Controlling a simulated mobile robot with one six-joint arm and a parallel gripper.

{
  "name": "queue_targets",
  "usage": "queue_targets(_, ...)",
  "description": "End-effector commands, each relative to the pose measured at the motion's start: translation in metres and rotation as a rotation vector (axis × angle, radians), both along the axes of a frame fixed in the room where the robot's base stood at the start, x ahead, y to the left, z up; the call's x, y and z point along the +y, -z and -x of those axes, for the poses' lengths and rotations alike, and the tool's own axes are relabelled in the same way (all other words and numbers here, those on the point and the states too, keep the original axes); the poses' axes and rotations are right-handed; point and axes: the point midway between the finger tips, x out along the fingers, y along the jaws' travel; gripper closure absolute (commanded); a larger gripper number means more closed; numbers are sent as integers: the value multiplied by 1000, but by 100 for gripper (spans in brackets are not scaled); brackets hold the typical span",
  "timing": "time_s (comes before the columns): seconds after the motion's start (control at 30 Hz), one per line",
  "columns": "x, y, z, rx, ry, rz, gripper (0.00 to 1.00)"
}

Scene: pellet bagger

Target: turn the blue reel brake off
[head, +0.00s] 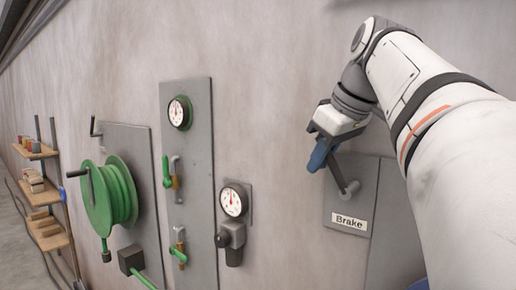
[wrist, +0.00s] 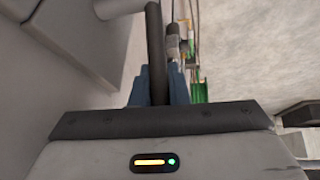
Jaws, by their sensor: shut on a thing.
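The brake lever (head: 341,176) is a grey arm on a round pivot, on a grey wall plate (head: 338,207) with a "Brake" label (head: 351,222). It points up and to the left from its pivot. My gripper (head: 321,156) is at the lever's upper end, with its blue fingers shut on it. In the wrist view, a dark bar, the lever (wrist: 156,50), runs between the two blue fingers of my gripper (wrist: 159,88). A small blue patch (head: 418,285), perhaps the blue reel, shows at the bottom; my arm hides the rest.
A green hose reel (head: 112,195) with a crank is on the left. Two gauges (head: 180,112) (head: 234,201) and green-handled valves (head: 175,182) are on the wall between. Shelves (head: 45,192) stand at far left.

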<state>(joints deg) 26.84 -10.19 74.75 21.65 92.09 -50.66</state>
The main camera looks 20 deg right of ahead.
Motion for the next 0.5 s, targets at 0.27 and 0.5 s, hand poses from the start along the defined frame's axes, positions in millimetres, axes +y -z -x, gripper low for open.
queue_targets(0.27, 2, 0, -1, 10, -3, 10, 100)
queue_targets(0.5, 2, 0, -1, 10, -4, 10, 83)
